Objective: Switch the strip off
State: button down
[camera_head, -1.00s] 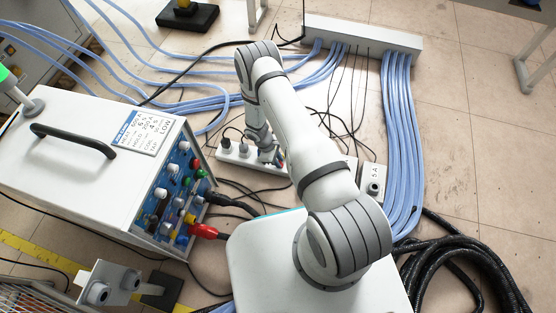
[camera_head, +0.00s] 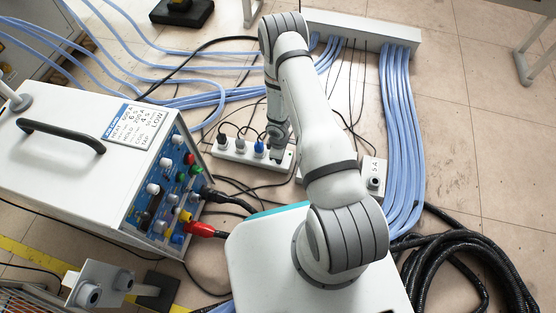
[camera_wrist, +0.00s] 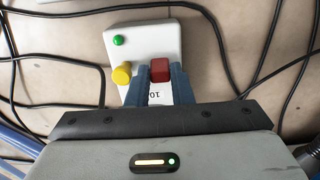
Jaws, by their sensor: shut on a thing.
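The white power strip (camera_head: 228,154) lies on the floor in the head view, with several plugs in it. My gripper (camera_head: 277,153) points down at its right end, where my arm partly hides the contact. In the wrist view a white casing (camera_wrist: 152,38) carries a green lamp (camera_wrist: 118,40), a yellow round knob (camera_wrist: 121,74) and a red switch (camera_wrist: 160,70). The two blue-grey fingers of my gripper (camera_wrist: 161,78) stand on either side of the red switch and are shut on it.
A white heater unit (camera_head: 70,135) with knobs and cables stands at the left. A small box marked "5 A" (camera_head: 373,172) is right of my arm. Blue hoses (camera_head: 400,140), black cables (camera_wrist: 245,60) and a coiled black hose (camera_head: 465,262) crowd the floor.

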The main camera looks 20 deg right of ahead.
jog(key=shift+s+d+f+t+y+b, duration=0.15)
jog(key=shift+d+t+y+b, duration=0.15)
jog(key=shift+y, duration=0.2)
jog(key=shift+s+d+t+y+p, duration=0.1)
jog(key=shift+d+t+y+p, duration=0.2)
jog(key=shift+y, duration=0.3)
jog(key=shift+s+d+t+y+p, duration=0.1)
jog(key=shift+d+t+y+p, duration=0.1)
jog(key=shift+t+y+p, duration=0.35)
jog(key=shift+s+d+f+t+y, duration=0.15)
jog(key=shift+d+t+y, duration=0.2)
jog(key=shift+y, duration=0.5)
jog(key=c, duration=1.6)
grip_release()
jog(key=shift+a, duration=0.1)
jog(key=shift+o, duration=0.2)
